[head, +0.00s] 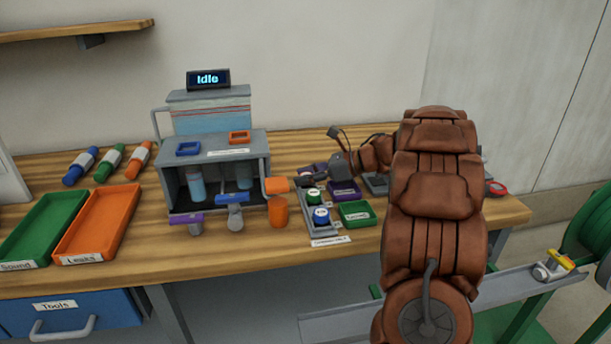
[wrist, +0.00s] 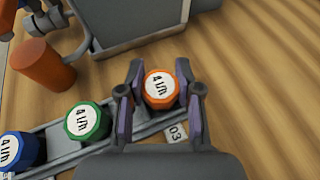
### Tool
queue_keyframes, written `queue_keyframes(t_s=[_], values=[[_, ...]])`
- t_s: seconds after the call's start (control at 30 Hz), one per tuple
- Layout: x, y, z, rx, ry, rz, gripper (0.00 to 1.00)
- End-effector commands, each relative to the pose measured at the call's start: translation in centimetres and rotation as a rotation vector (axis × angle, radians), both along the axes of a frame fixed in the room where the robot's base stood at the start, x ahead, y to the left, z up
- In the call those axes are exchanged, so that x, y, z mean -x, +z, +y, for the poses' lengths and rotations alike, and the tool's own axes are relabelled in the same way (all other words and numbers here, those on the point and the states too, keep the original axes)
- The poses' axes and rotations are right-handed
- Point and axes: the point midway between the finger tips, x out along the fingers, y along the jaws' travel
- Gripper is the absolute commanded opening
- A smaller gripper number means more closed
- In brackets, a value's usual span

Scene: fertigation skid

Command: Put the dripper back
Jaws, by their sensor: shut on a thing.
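My gripper (wrist: 160,100) is shut on an orange dripper (wrist: 160,86) marked "4 L/h", with one finger on each side of it. The dripper is upright over the far end of a grey rack (wrist: 52,163), by a label (wrist: 176,134) reading "03". I cannot tell whether it is fully seated. A green dripper (wrist: 83,121) and a blue dripper (wrist: 22,149) stand in the same rack. In the head view, my gripper (head: 303,181) is at the back end of the rack (head: 331,228), behind the green dripper (head: 314,195), and the orange dripper is not distinguishable.
A green tray (head: 357,213) and a purple tray (head: 344,192) are close on the right. Green (head: 44,229) and orange (head: 98,222) trays lie farther left.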

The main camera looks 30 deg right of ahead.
Motion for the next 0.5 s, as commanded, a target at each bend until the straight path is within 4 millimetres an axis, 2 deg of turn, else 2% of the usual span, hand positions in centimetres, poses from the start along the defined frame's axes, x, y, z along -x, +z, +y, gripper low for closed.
queue_keyframes(t_s=[0.27,0.3,0.5], values=[[0.01,-0.38,0.0,0.001,0.0,-0.001,0.14],[0.01,-0.25,0.02,0.001,0.0,-0.001,0.37],[0.02,-0.22,0.01,0.0,0.0,0.0,0.58]])
